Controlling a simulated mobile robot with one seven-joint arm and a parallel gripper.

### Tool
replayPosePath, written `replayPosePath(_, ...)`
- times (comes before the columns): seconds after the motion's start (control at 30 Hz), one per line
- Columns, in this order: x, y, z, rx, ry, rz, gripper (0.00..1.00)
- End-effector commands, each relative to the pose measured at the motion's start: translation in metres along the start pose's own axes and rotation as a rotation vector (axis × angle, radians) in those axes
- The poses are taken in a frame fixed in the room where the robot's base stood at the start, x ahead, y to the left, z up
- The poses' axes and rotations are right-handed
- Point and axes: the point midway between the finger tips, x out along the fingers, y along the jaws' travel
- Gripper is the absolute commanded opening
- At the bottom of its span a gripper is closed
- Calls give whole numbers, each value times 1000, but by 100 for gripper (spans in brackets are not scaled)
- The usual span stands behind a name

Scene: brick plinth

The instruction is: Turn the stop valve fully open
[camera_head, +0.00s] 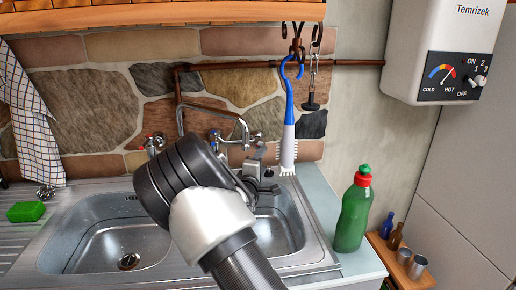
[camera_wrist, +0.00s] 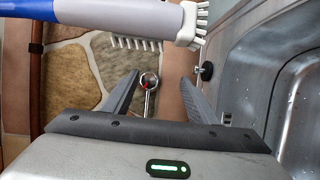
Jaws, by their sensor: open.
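A round chrome fitting (camera_wrist: 149,80) with a reddish centre and a short chrome stem shows between my fingers in the wrist view. It appears to be the stop valve, but its turn position cannot be told. My gripper (camera_wrist: 154,84) is open, one finger on each side of it. I cannot tell whether the fingers touch it. In the head view my gripper (camera_head: 262,168) is in front of the stone wall at the sink's back edge, right of the blue-marked tap (camera_head: 214,136). My arm hides part of the sink and the tap area there.
A blue and white brush (camera_head: 288,130) hangs from a hook close to my gripper; it crosses the top of the wrist view (camera_wrist: 135,18). A black plug (camera_head: 311,101) hangs on a chain. A green bottle (camera_head: 353,212) stands right of the sink (camera_head: 318,244).

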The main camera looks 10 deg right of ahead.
Motion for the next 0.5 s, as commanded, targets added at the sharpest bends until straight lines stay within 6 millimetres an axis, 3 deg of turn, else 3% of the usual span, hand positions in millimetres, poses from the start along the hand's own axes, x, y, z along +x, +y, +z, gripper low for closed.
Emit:
replayPosePath(0.03,-2,-18,5,-192,1,62,53)
replayPosePath(0.2,-14,-23,6,-698,0,288,53)
replayPosePath(0.33,-24,-22,-1,-910,-2,400,53)
replayPosePath(0.5,-22,-17,-6,-984,-6,446,53)
